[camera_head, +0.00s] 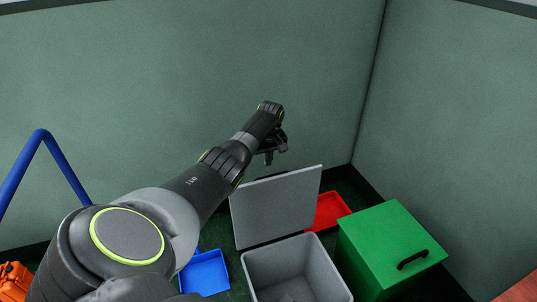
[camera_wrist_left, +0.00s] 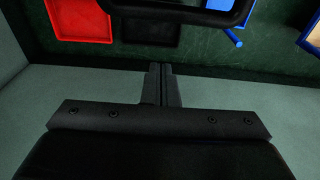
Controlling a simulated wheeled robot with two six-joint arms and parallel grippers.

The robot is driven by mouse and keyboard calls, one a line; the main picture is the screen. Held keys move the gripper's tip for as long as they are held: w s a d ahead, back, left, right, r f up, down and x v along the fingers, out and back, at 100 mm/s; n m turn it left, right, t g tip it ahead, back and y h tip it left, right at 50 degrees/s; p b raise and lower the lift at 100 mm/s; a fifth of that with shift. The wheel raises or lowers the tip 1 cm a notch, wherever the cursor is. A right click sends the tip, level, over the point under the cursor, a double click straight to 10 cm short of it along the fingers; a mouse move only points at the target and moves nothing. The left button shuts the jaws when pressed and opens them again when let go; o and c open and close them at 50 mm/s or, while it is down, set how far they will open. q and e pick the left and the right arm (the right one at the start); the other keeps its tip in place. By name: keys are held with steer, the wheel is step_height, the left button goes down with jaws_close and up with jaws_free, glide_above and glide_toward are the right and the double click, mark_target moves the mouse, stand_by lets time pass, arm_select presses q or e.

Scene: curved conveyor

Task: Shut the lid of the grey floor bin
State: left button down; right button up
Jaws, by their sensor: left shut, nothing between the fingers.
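The grey floor bin (camera_head: 297,270) stands open at the bottom of the head view, and its inside looks empty. Its grey lid (camera_head: 275,208) stands raised at the bin's far edge, leaning slightly back. My left gripper (camera_head: 268,160) hangs just above and behind the lid's top edge in the head view, apart from it as far as I can see. In the left wrist view the two fingers (camera_wrist_left: 161,84) are together with nothing between them. A dark rounded bar (camera_wrist_left: 215,16) crosses the top of that view; I cannot tell whether it is the lid's handle. My right gripper is not in view.
A green box (camera_head: 390,245) with a black handle stands right of the bin. A red tray (camera_head: 327,212) lies behind it. A blue tray (camera_head: 205,273) lies left of the bin, and a blue rail (camera_head: 42,150) stands further left. Green walls close the back.

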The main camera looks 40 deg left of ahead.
arm_select(q)
steer(key=shift+s+d+f+p, duration=0.2)
steer(key=shift+s+d+f, duration=0.1)
steer(key=shift+d, duration=0.25)
steer(key=shift+s+d+f+p, duration=0.15)
steer(key=shift+s+d+p, duration=0.1)
steer(key=shift+d, duration=0.3)
steer(key=shift+s+d+f+p, duration=0.15)
steer(key=shift+s+d+f, duration=0.15)
steer(key=shift+d, duration=0.25)
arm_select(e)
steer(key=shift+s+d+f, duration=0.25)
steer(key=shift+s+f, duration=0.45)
